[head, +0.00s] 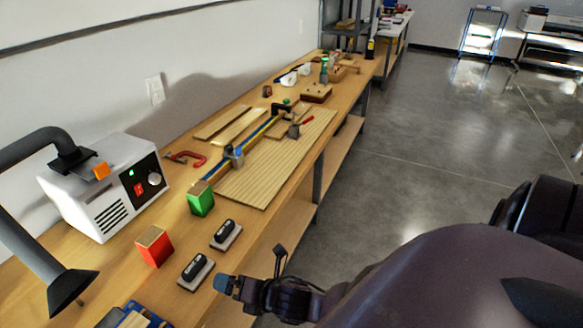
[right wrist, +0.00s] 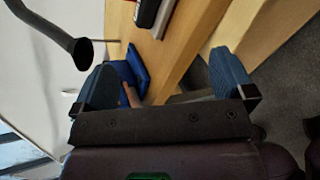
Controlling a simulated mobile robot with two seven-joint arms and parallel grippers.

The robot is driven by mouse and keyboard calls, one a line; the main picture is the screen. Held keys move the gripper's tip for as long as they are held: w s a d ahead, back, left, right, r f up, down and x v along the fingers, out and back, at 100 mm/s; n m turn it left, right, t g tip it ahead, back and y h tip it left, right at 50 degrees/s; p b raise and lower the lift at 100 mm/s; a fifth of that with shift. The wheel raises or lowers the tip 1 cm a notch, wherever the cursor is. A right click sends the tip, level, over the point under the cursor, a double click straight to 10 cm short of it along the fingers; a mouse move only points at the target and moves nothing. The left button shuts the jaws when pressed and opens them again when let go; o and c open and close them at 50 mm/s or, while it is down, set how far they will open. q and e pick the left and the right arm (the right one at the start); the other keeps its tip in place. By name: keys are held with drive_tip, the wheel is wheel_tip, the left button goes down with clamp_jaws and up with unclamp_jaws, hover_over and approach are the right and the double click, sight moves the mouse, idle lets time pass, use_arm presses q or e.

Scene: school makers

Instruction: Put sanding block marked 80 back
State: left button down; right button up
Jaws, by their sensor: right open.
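Two sanding blocks with black handles and grey-brown bases lie on the workbench: a nearer sanding block (head: 195,272) and a farther sanding block (head: 226,235). Any number on them is too small to read, so I cannot tell which is 80. My right gripper (right wrist: 165,80) is open and empty. In the head view its blue fingertip (head: 222,284) shows at the bench's front edge, just right of the nearer block. In the right wrist view part of a dark block (right wrist: 147,12) shows at the top, beyond the fingers. My left gripper is not in view.
A red box (head: 154,247) and a green box (head: 201,199) stand behind the blocks. A blue tray (head: 135,318) lies at the near end, partly cut off. A white extractor unit (head: 100,190) with a dark hose and nozzle (head: 70,288) stands left. A ribbed board (head: 275,160) lies farther along.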

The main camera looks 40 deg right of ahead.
drive_tip(key=s+d+f+m+h, duration=0.2)
drive_tip(key=s+m, duration=0.4)
drive_tip(key=m, duration=0.7)
drive_tip(key=s+d+f+m+h, duration=0.1)
drive_tip(key=s+d+m, duration=0.3)
drive_tip(key=m, duration=0.9)
drive_tip(key=shift+s+d+f+m+g+h, duration=0.3)
drive_tip(key=shift+s+f+g+h, duration=0.1)
drive_tip(key=shift+s, duration=0.45)
drive_tip(key=shift+a, duration=0.1)
